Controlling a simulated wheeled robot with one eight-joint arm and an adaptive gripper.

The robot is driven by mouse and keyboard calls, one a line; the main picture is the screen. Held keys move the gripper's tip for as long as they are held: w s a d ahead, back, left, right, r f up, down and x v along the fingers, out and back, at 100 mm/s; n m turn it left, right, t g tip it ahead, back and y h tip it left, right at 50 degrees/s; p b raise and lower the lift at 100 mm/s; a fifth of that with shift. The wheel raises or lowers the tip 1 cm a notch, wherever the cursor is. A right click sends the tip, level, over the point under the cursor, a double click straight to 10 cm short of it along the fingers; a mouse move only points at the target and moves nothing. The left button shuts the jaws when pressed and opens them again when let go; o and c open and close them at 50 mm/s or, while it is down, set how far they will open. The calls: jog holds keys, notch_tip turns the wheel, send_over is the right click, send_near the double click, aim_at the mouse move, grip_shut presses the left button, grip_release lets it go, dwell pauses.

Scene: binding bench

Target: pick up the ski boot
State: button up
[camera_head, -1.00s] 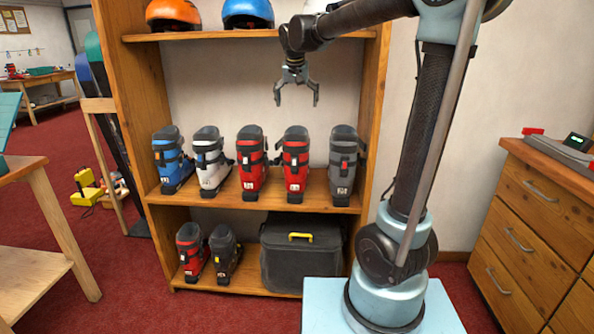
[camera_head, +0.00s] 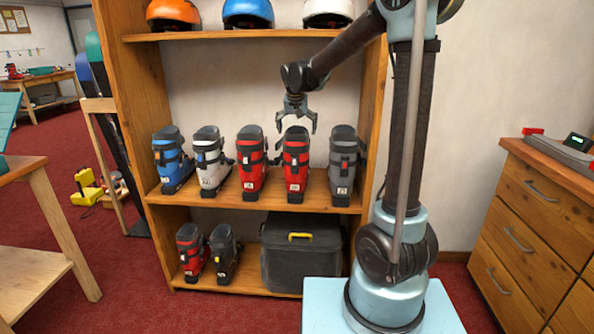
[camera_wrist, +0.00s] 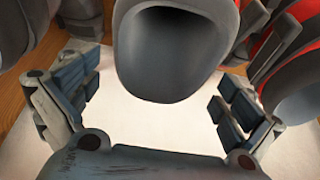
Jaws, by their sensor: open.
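Several ski boots stand upright in a row on the middle shelf. My gripper (camera_head: 297,126) is open and empty, pointing down just above the right-hand red boot (camera_head: 296,162) in the head view. In the wrist view, a dark grey boot cuff (camera_wrist: 170,55) with a hollow top lies between my gripper's (camera_wrist: 158,100) spread fingers, apart from both. Red and grey parts of a neighbouring boot (camera_wrist: 275,50) show at the right. The lower part of the middle boot is hidden in the wrist view. Which boot the task means is not marked.
A grey boot (camera_head: 342,165) and another red boot (camera_head: 251,165) stand close on either side. White (camera_head: 208,160) and blue (camera_head: 172,160) boots are further left. Helmets (camera_head: 248,14) sit on the shelf above. Two boots and a black case (camera_head: 300,258) are below.

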jog(key=shift+w+f, duration=0.2)
jog(key=shift+f, duration=0.4)
jog(key=c, duration=1.9)
jog(key=shift+r, duration=0.1)
jog(key=shift+c, duration=0.2)
